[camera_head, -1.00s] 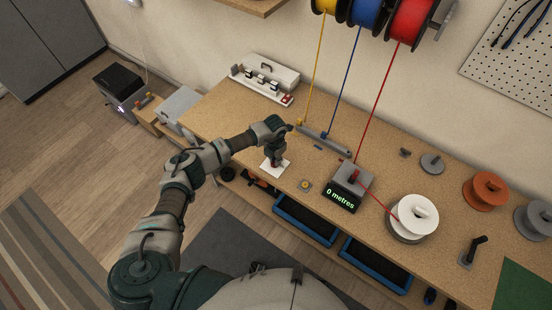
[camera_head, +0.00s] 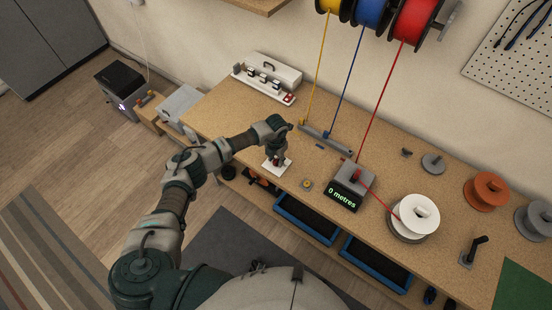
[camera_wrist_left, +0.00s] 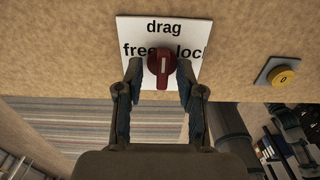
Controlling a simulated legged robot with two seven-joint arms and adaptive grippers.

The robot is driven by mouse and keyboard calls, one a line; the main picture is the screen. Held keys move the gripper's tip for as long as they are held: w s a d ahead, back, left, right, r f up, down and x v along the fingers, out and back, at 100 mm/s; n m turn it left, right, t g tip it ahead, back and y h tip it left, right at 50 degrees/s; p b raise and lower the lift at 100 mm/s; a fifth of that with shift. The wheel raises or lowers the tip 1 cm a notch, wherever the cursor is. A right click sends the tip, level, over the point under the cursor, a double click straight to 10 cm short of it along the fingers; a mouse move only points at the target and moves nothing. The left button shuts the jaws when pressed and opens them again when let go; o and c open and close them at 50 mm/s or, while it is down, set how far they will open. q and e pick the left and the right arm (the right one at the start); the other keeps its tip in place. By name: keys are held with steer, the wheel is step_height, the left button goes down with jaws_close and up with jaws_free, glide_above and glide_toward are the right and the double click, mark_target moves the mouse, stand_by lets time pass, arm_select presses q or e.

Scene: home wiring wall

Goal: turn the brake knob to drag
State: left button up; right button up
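The brake knob (camera_wrist_left: 162,66) is dark red with a white line that stands about upright in the left wrist view, towards the word "drag". It sits on a white plate (camera_wrist_left: 132,28) with "drag" above, "free" at left and "lock", partly covered, at right. My left gripper (camera_wrist_left: 160,72) is open, one finger on each side of the knob. The left finger shows a small gap; I cannot tell if the right finger touches. In the head view the left gripper (camera_head: 277,158) points down over the plate (camera_head: 285,168) and mostly hides the knob. My right gripper is not in view.
A yellow button (camera_wrist_left: 284,78) sits on the bench right of the plate. The "0 metres" counter (camera_head: 345,197), a white spool (camera_head: 418,213) and a crank handle (camera_head: 474,249) stand further right. Red wire crosses the bench. Blue trays (camera_head: 306,220) lie under its front edge.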

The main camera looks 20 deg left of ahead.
mark_target(276, 160)
arm_select(q)
step_height(276, 160, up, 12)
stand_by(0.5)
steer(key=shift+f, duration=0.1)
